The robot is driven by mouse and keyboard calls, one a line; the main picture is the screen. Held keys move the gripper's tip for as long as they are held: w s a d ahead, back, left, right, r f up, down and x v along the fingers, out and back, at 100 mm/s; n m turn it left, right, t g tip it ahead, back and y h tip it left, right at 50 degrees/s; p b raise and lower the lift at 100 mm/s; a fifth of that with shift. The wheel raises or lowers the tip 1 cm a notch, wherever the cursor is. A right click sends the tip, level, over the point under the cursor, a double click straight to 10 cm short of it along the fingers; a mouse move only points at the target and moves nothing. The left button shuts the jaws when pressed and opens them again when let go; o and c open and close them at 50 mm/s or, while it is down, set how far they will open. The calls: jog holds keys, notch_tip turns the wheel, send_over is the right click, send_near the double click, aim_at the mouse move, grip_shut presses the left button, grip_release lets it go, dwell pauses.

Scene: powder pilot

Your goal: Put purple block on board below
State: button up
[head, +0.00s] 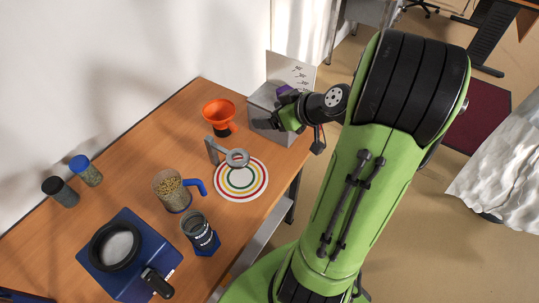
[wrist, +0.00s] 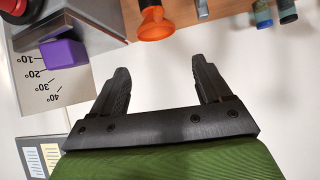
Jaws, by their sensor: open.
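The purple block (wrist: 63,53) shows at the upper left of the wrist view, beside the 10° mark of a pale board (wrist: 30,98) printed with angle marks. Whether it touches the board cannot be told. In the head view a bit of purple (head: 283,90) shows at the grey box, partly behind my gripper (head: 286,113). The marked panel (head: 297,74) stands behind it there. In the wrist view my gripper (wrist: 160,70) is open, with nothing between its fingers. The block lies to the left of both fingers.
A grey metal box (head: 266,108) stands at the table's far right corner, close to my gripper. An orange funnel (head: 219,115), a grey ring stand (head: 213,151), a beaker (head: 172,192), jars and a blue scale (head: 100,252) stand on the wooden table. A ringed round mat (head: 258,188) lies near the edge.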

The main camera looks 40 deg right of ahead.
jog(key=s+a+r+g+h, duration=0.1)
jog(key=s+a+r+g, duration=0.15)
jog(key=a, duration=0.55)
jog(key=s+a+r+g, duration=0.1)
jog(key=s+a+g, duration=0.1)
jog(key=s+a, duration=0.35)
jog(key=s+a+r+m+h, duration=0.1)
jog(key=s+a, duration=0.3)
jog(key=s, duration=0.5)
jog(key=shift+s+r+m+h, duration=0.2)
jog(key=shift+r+m+h, duration=0.1)
jog(key=shift+r+m, duration=0.3)
notch_tip(320, 180, up, 5)
jog(key=p, duration=0.4)
jog(key=shift+f+p, duration=0.2)
jog(key=shift+p, duration=0.1)
